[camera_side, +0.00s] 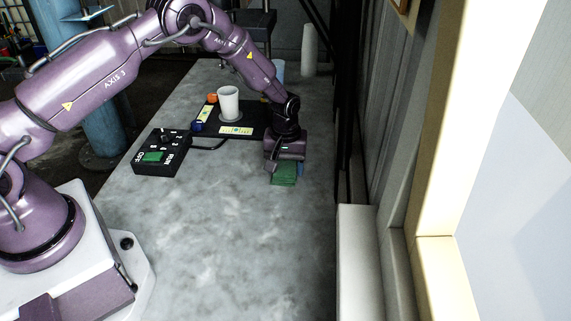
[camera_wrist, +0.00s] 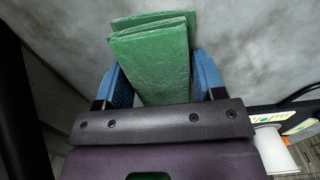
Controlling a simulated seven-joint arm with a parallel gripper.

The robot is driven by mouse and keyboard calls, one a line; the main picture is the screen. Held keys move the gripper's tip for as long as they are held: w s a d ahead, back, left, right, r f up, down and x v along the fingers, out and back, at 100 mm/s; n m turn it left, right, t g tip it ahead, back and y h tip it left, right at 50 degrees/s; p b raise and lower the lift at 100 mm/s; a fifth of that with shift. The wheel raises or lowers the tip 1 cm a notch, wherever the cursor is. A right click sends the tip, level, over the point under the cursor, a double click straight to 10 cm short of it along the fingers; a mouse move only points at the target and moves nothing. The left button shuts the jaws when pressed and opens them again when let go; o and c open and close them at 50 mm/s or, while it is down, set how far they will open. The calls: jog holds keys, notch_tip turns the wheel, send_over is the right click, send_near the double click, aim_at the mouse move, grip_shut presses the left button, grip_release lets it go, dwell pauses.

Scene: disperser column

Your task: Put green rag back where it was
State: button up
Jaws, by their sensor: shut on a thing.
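The green rag (camera_side: 284,176) is a folded green cloth at the right side of the grey table, below my gripper (camera_side: 285,168). In the wrist view the green rag (camera_wrist: 155,60) lies between the two blue fingers of my gripper (camera_wrist: 160,75), which is shut on it. Whether the rag touches the table is hard to tell.
A black base plate (camera_side: 215,125) carries a white cup (camera_side: 229,103) on a round disc, with an orange item (camera_side: 212,98) beside it. A wall and window frame (camera_side: 440,200) border the right edge. The table's front middle (camera_side: 225,250) is clear.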

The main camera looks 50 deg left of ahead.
jog(key=o, duration=0.9)
jog(key=shift+f, duration=0.1)
notch_tip(320, 180, up, 13)
jog(key=shift+f, duration=0.2)
notch_tip(320, 180, up, 8)
jog(key=m+t, duration=0.1)
send_over(285, 164)
jog(key=s, duration=0.2)
jog(key=s+d+r+m+t, duration=0.2)
jog(key=s+r+m, duration=0.1)
jog(key=s+r, duration=0.6)
jog(key=s+r+m+t, duration=0.1)
jog(key=s+r+m, duration=0.1)
jog(key=s, duration=0.6)
jog(key=s+r+m+t, duration=0.1)
jog(key=s+r+m, duration=0.2)
jog(key=s, duration=0.6)
jog(key=shift+s+d+r+t, duration=0.2)
jog(key=shift+d+t, duration=0.1)
jog(key=shift+d, duration=0.15)
